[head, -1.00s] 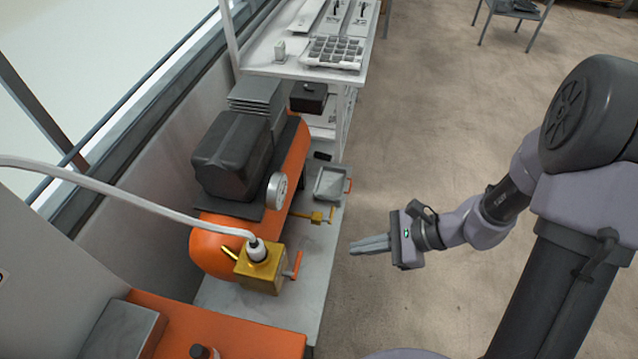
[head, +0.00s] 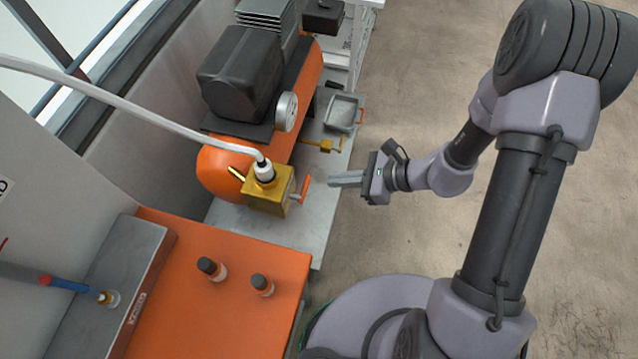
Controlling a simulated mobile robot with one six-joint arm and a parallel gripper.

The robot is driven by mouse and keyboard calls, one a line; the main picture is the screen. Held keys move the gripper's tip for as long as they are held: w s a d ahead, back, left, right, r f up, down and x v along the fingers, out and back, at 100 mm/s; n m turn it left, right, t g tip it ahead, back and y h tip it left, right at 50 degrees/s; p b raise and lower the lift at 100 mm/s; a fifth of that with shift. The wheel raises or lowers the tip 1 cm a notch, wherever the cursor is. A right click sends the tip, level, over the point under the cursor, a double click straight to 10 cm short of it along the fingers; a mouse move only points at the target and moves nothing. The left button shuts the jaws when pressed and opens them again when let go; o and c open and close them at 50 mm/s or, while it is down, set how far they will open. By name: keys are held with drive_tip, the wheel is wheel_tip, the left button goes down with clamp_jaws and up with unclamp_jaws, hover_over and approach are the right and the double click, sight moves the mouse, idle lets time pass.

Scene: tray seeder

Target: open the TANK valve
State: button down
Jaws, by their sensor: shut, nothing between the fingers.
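An orange compressor tank (head: 222,171) lies on a grey shelf. At its near end is a brass-yellow block (head: 268,190) with a white hose plugged into its top and an orange-red lever (head: 305,189) on its right side. A smaller yellow valve (head: 326,146) sticks out from the tank's right side, farther back. No label reading TANK is legible, so I cannot tell which of these bears that name. My gripper (head: 332,180) is shut and empty. It points left, its tips a little right of the orange-red lever and apart from it in the picture.
A round gauge (head: 286,111) and a black motor housing (head: 240,75) sit on the tank. A grey tray (head: 343,112) stands beyond the small valve. An orange bench (head: 190,320) with two dark-capped knobs is at the front left. Open floor (head: 560,230) lies to the right.

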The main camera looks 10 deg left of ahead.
drive_tip(key=b+x, duration=0.2)
drive_tip(key=x, duration=0.4)
